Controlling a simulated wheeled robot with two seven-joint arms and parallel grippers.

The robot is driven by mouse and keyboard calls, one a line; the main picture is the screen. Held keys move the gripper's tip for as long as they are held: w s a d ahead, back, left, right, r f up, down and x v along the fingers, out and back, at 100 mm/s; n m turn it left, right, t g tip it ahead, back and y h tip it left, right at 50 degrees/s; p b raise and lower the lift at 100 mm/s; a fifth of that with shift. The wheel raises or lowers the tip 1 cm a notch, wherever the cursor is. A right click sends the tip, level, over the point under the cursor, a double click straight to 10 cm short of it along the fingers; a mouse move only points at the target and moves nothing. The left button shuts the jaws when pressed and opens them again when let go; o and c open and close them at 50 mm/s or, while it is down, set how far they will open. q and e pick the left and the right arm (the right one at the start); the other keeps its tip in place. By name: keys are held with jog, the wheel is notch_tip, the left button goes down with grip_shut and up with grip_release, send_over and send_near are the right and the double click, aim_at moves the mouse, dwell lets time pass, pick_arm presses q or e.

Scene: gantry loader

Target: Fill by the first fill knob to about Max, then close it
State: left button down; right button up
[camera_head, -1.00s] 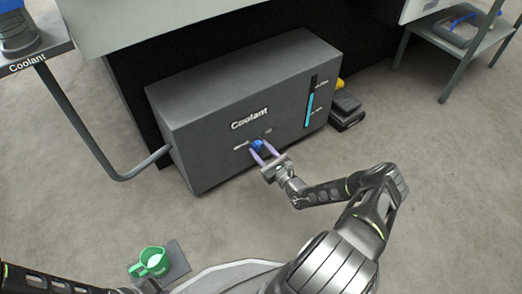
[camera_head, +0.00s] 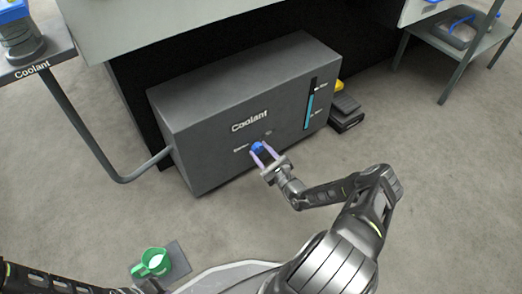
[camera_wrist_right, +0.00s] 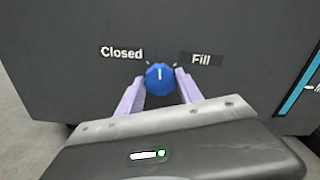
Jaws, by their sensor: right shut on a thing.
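The blue fill knob (camera_wrist_right: 160,79) sits on the front of the grey Coolant tank (camera_head: 205,150). My right gripper (camera_wrist_right: 159,84) is shut on the knob, one pale purple finger on each side; it also shows in the head view (camera_head: 264,153). The knob's white mark points about straight up, between the Closed label (camera_wrist_right: 121,53) and the Fill label (camera_wrist_right: 201,59). The level gauge (camera_head: 309,108) has a cyan column that ends below the upper label. Its labels are too small to read surely. Of my left arm only links show at the bottom left.
A Coolant stand (camera_head: 33,66) with a pipe (camera_head: 85,130) is at the left. Dark and yellow items lie right of the tank. A side table (camera_head: 480,45) stands at the upper right.

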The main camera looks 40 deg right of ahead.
jog(key=n+p, duration=0.3)
jog(key=n, duration=0.1)
jog(key=shift+r, duration=0.15)
jog(key=shift+n+p, duration=0.95)
jog(key=shift+n, duration=0.85)
jog(key=shift+f, duration=0.2)
jog(key=o, duration=1.4)
jog(key=shift+s, duration=0.1)
jog(key=s+p, duration=0.2)
jog(key=s, duration=0.5)
jog(key=shift+s+p, duration=0.3)
jog(key=shift+s, duration=0.05)
jog(key=shift+a, duration=0.1)
